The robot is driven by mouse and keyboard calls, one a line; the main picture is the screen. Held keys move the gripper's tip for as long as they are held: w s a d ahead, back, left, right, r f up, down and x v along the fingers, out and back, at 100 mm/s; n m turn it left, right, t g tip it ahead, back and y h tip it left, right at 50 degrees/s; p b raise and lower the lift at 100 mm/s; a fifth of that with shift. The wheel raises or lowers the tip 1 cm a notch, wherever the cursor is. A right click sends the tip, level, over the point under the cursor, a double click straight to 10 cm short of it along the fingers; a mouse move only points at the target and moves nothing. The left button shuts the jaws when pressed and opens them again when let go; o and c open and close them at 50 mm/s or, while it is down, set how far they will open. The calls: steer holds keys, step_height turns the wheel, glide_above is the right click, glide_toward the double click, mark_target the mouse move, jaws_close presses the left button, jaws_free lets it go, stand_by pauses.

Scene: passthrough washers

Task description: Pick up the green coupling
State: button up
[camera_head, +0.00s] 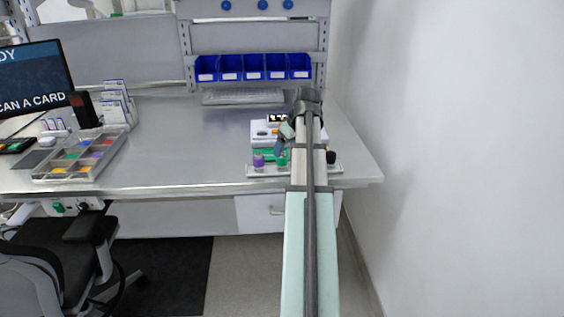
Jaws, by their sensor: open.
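A small green part (282,161), which looks like the green coupling, stands on a light tray (256,172) near the front right of the workbench. A purple part (258,160) stands just left of it. My gripper (279,152) hangs from the end of my arm, pointing down, with its tips at or just above the green part. It is open. I cannot tell whether the fingers are around the green part or only over it. My arm covers the right part of the tray.
A white device (262,127) with a small display stands behind the tray. A dark round part (331,157) is at the tray's right end. A divided parts box (80,158) lies at left. Blue bins (253,67) line the back. The middle of the bench (180,135) is clear.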

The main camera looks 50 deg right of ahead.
steer(key=shift+w+d+x, duration=0.1)
steer(key=shift+w+x, duration=0.05)
steer(key=shift+x, duration=1.25)
steer(key=shift+w+d+x, duration=0.1)
steer(key=shift+w+x, duration=0.05)
steer(key=shift+x, duration=1.25)
steer(key=shift+r, duration=0.15)
steer(key=c, duration=1.2)
steer(key=shift+c, duration=0.2)
step_height(320, 180, up, 8)
steer(key=shift+r, duration=0.2)
steer(key=shift+w+a+r, duration=0.1)
steer(key=shift+r, duration=0.5)
steer(key=w+d+r, duration=0.1)
steer(key=w+d, duration=0.4)
steer(key=w, duration=0.4)
steer(key=w+d+r, duration=0.2)
steer(key=w+d, duration=0.3)
steer(key=w, duration=0.5)
steer(key=shift+d, duration=0.2)
